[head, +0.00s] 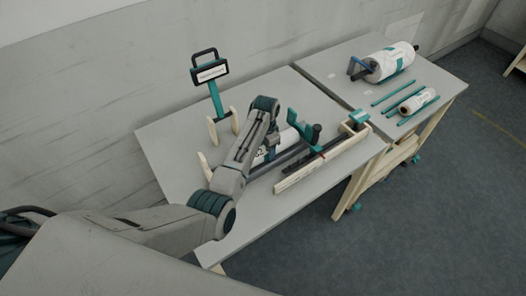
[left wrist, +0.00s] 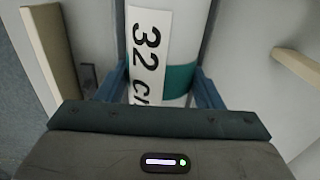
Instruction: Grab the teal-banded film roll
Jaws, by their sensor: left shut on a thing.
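The teal-banded film roll (left wrist: 180,80) fills the middle of the left wrist view. It is white with a teal band and a label reading "32 c", the rest cut off. My left gripper (left wrist: 160,92) is shut on it, with a blue finger on each side. In the head view, part of this white roll (head: 291,138) shows behind my left arm, at the wooden-sided stand on the near table. My left gripper (head: 270,150) is largely hidden there by the arm. My right gripper is in neither view.
The stand's long wooden rail (head: 322,162) and teal handle (head: 303,130) are close to the held roll. A teal-posted display (head: 210,73) stands behind. The far table holds a large roll (head: 392,62), a small roll (head: 420,101) and teal rods (head: 390,93).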

